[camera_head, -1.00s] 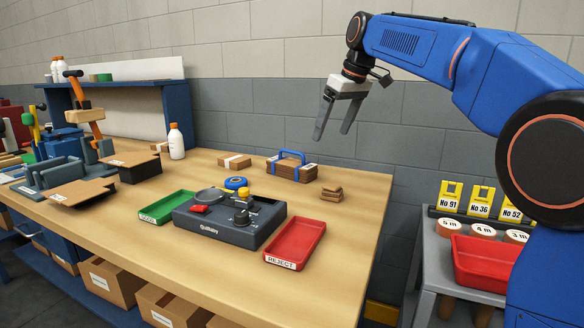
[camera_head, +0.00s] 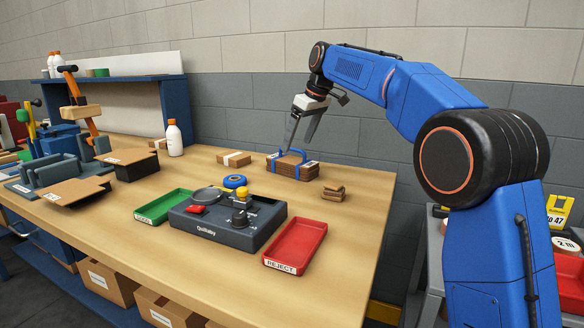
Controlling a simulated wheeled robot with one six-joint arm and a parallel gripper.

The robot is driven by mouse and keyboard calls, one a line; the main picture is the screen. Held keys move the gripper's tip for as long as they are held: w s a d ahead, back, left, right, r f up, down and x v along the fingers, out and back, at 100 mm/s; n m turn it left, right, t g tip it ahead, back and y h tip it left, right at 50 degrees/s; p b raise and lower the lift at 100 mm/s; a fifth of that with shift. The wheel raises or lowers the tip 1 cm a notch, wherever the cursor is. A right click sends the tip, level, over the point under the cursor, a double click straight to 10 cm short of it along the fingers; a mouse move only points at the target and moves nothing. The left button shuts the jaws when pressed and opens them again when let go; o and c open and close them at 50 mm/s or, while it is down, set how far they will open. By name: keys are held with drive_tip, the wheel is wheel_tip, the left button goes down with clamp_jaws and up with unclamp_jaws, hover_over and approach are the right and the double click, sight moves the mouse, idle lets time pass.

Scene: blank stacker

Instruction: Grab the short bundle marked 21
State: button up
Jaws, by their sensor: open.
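My gripper (camera_head: 299,145) is open and empty, fingers pointing down. In the picture its tips show just above the blue-strapped brown bundle (camera_head: 292,168) at the back right of the bench; I cannot tell the gap. That bundle has small pale labels at its ends. A smaller brown bundle with a white band (camera_head: 234,159) lies to its left. Another small brown bundle (camera_head: 158,143) lies farther left, beside the white bottle. I cannot read the number 21 on any of them.
A small loose brown stack (camera_head: 333,194) lies in front right of the strapped bundle. The grey device (camera_head: 227,222) stands between the green tray (camera_head: 165,207) and the red reject tray (camera_head: 296,245). A white bottle (camera_head: 174,140) stands at the back. The wooden bench (camera_head: 352,225) is clear at right.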

sight(293, 160)
drive_tip(key=x, duration=0.4)
drive_tip(key=shift+f, duration=0.1)
drive_tip(key=shift+w+d+x, duration=0.1)
drive_tip(key=shift+x, duration=1.25)
drive_tip(key=shift+w+d+x, duration=0.15)
drive_tip(key=shift+x, duration=1.15)
drive_tip(key=c, duration=1.2)
